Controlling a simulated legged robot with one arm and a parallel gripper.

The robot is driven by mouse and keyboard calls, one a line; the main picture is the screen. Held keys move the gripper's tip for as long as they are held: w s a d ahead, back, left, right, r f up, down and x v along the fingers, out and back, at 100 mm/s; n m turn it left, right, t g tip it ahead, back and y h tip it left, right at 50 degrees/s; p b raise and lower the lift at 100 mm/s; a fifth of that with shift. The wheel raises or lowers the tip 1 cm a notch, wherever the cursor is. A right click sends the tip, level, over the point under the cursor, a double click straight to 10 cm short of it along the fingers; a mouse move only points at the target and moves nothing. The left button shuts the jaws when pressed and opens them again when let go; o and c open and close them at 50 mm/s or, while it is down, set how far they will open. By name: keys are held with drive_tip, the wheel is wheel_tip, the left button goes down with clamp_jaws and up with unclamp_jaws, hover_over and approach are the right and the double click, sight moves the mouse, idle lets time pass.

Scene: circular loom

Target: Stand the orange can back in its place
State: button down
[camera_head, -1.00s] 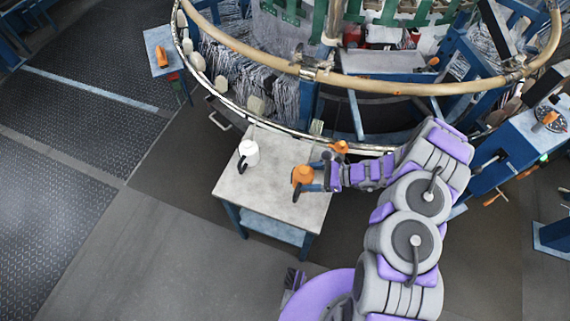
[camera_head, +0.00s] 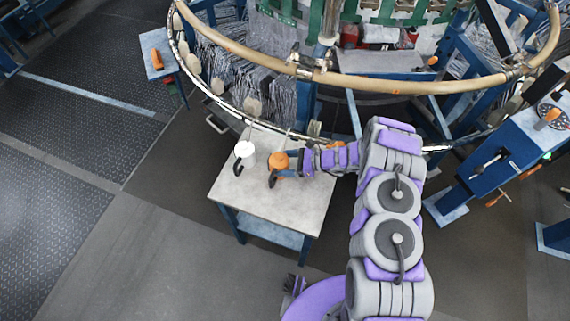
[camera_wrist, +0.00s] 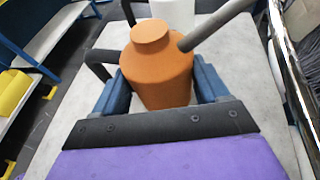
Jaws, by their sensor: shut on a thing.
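The orange can (camera_head: 279,163) has a dark handle and a long dark spout. My gripper (camera_head: 284,164) is shut on it, over the back part of the grey table top (camera_head: 265,198). In the wrist view the can (camera_wrist: 157,70) stands upright between the two blue fingers (camera_wrist: 160,88). Its lower part is hidden by the gripper, so I cannot tell whether its base touches the table. A white can (camera_head: 245,150) with a dark handle stands to its left on the same table; part of it shows behind the orange can in the wrist view (camera_wrist: 172,10).
The circular loom's ring rail (camera_head: 350,83) curves just behind the table. An orange thing (camera_head: 362,158) shows partly behind my arm. A small blue side table (camera_head: 158,55) with an orange tool stands at the upper left. The front of the grey table top is clear.

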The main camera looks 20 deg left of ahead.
drive_tip(key=shift+a, duration=0.1)
unclamp_jaws()
idle(0.3)
drive_tip(key=shift+d+r, duration=0.15)
drive_tip(key=shift+d, duration=0.05)
drive_tip(key=p+v, duration=0.2)
drive_tip(key=v, duration=0.9)
drive_tip(key=shift+d, duration=0.35)
drive_tip(key=shift+r, duration=0.1)
